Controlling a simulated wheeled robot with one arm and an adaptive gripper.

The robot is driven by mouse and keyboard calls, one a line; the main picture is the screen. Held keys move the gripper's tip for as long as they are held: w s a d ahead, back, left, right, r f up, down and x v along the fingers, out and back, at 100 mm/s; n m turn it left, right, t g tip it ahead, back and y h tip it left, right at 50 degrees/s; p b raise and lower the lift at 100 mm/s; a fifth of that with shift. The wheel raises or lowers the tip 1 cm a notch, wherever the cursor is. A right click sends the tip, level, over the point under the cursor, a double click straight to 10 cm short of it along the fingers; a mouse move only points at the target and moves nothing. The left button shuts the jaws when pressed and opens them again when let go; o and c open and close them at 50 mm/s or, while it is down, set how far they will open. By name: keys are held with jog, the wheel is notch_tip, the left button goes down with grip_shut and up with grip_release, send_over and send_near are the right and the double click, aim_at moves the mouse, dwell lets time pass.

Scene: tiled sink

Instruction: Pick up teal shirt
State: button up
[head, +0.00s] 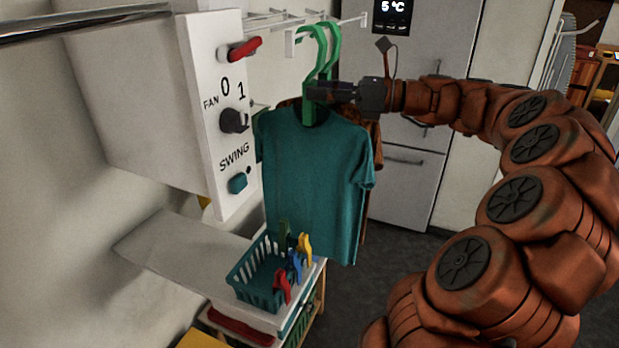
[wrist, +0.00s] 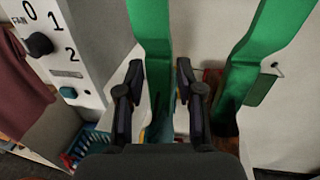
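The teal shirt (head: 310,170) hangs upright on a green hanger (head: 325,60) in the head view, with its front facing left of my arm. A second green hook shows close beside the first. My gripper (head: 318,92) is at the hanger just above the shirt's collar. In the wrist view, one green hanger piece (wrist: 154,45) runs between the two fingers of my gripper (wrist: 159,80), and another green piece (wrist: 245,60) is outside, to the right. The fingers stand apart, and I see no clear grip on the hanger. The shirt is mostly hidden in the wrist view.
A white wall rack (head: 290,18) is at the hooks. A control box (head: 225,110) with knobs is left of the shirt. A teal basket (head: 262,275) with clothespins stands below on a shelf. Brown cloth (head: 375,135) hangs behind the shirt. A fridge (head: 410,185) stands behind.

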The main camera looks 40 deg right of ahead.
jog(key=shift+x, duration=1.2)
grip_shut()
